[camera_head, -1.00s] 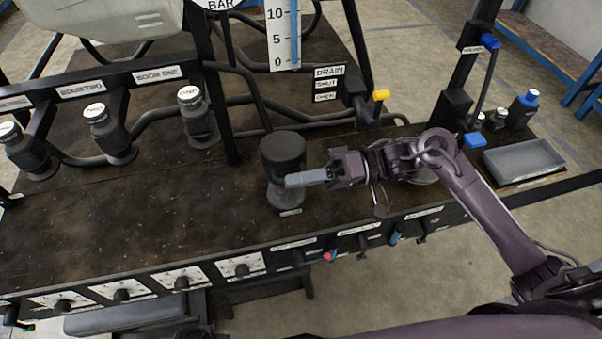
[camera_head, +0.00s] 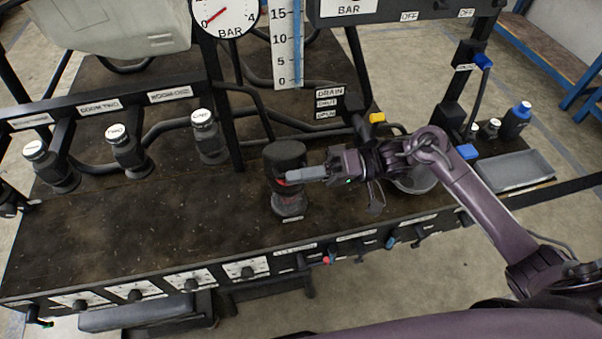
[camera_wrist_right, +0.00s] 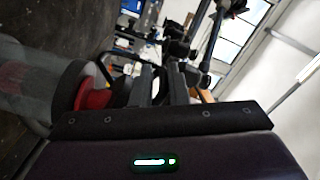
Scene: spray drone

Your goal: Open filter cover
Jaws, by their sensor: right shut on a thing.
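The filter (camera_head: 289,203) stands upright near the front edge of the dark bench, with a clear-looking lower body. Its black round cover (camera_head: 284,153) is on top, and some red shows just below it. My right gripper (camera_head: 290,177) reaches in from the right, with its grey fingers against the cover's lower side, shut on it. In the right wrist view the fingers (camera_wrist_right: 160,85) are beside a red part (camera_wrist_right: 94,93) and a dark ring; the exact contact is hard to see. My left gripper is not in view.
A yellow-handled drain valve (camera_head: 377,118) is behind my right arm. A grey tray (camera_head: 513,170) and a blue-topped bottle (camera_head: 517,120) are at the right. Knobs line the front edge. The bench left of the filter is clear.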

